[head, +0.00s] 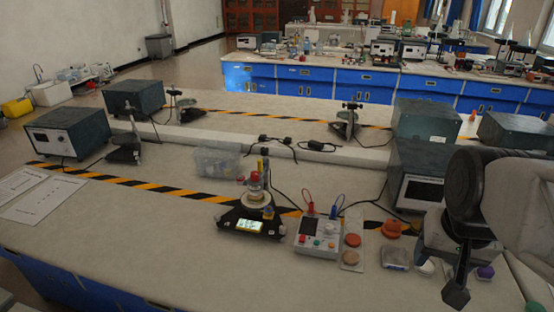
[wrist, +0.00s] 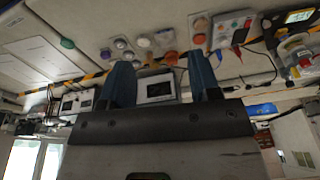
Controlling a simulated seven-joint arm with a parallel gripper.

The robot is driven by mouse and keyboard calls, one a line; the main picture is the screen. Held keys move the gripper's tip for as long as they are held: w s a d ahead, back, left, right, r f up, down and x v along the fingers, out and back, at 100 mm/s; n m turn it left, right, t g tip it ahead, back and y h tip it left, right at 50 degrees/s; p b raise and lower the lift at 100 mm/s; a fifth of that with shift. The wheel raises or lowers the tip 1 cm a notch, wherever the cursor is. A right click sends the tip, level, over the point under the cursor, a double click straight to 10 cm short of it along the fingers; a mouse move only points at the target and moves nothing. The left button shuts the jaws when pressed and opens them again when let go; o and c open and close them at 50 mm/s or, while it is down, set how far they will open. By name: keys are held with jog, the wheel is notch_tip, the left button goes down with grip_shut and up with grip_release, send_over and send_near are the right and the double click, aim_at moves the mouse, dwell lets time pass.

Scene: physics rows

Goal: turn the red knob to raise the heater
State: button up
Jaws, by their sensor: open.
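A black device (head: 238,216) with a lit yellow-green display (head: 250,226) stands near the middle of the bench, with a stack of red, white and yellow parts (head: 256,193) on it. A white control box (head: 318,238) with small red and coloured controls stands to its right. I cannot tell which red part is the knob. The box and device also show, upside down, at the top right of the wrist view (wrist: 229,30). My gripper (head: 456,290) is at the right, apart from both. In the wrist view its two blue fingers (wrist: 163,66) are spread and empty.
Orange and pale round pieces (head: 352,240) and a small scale-like item (head: 395,257) lie between the box and my arm. A grey instrument (head: 417,175) stands behind. A clear bin (head: 216,162) and cables lie further back.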

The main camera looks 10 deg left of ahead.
jog(key=w+a+r+m, duration=0.1)
jog(key=w+a+m, duration=0.1)
jog(key=w+a, duration=0.3)
jog(key=w+a+r+m, duration=0.1)
jog(key=w+a+r, duration=0.15)
jog(key=w, duration=0.55)
jog(key=m+g, duration=0.2)
jog(key=m, duration=0.6)
send_over(255, 173)
notch_tip(255, 173, down, 11)
jog(key=shift+f, duration=0.1)
jog(key=shift+f, duration=0.2)
jog(key=shift+f, duration=3.75)
jog(key=shift+c, duration=0.3)
